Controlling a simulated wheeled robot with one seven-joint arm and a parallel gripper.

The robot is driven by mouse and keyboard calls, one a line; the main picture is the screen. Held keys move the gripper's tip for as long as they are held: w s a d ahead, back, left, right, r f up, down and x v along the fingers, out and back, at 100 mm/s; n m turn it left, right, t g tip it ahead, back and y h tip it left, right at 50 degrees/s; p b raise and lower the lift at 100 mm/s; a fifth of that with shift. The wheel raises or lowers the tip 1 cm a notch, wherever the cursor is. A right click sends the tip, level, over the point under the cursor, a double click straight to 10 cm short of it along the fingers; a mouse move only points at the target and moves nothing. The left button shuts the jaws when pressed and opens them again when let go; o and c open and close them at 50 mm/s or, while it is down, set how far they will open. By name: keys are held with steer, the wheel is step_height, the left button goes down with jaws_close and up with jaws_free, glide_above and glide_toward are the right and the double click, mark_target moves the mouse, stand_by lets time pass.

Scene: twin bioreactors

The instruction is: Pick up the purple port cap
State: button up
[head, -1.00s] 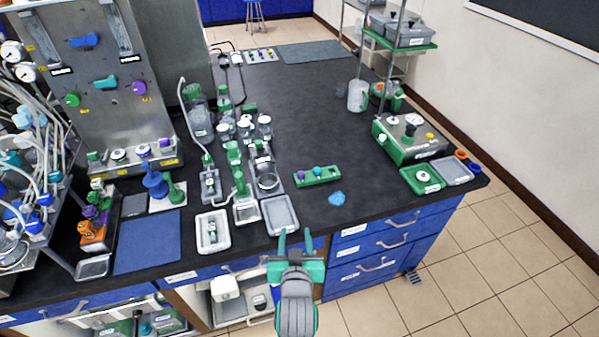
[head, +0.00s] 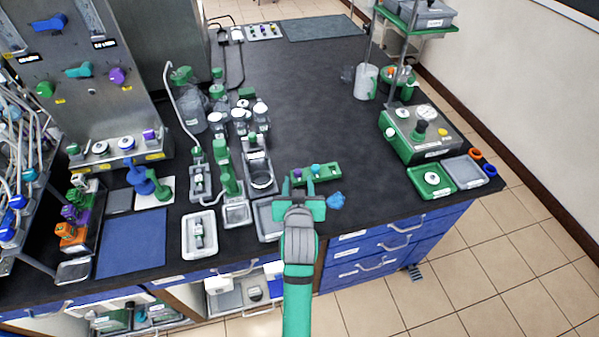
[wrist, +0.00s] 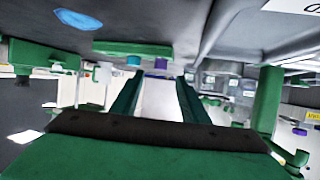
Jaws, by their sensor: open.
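The green rack (head: 325,175) lies on the dark bench top, beyond my gripper in the head view. The purple port cap (head: 297,173) is at its left end, with a teal cap (head: 316,168) beside it. My gripper (head: 297,186) is open and empty, low over the bench, its fingers pointing toward the rack's left end. In the wrist view the rack (wrist: 110,47) appears upside down. The purple cap (wrist: 161,63) shows ahead, between the lines of the two open fingers (wrist: 158,95), with the teal cap (wrist: 134,60) next to it.
A blue crumpled piece (head: 336,200) lies right of my gripper. A grey tray (head: 268,232) is close on the left, with glassware and a green-capped stand behind it. A green and grey device (head: 425,150) stands at the right. Bare bench lies behind the rack.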

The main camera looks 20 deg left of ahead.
mark_target(298, 173)
steer(key=shift+w+a+f, duration=0.2)
steer(key=shift+w+a, duration=0.05)
steer(key=shift+a, duration=0.05)
steer(key=shift+x, duration=2.6)
steer(key=shift+d, duration=0.15)
jaws_close()
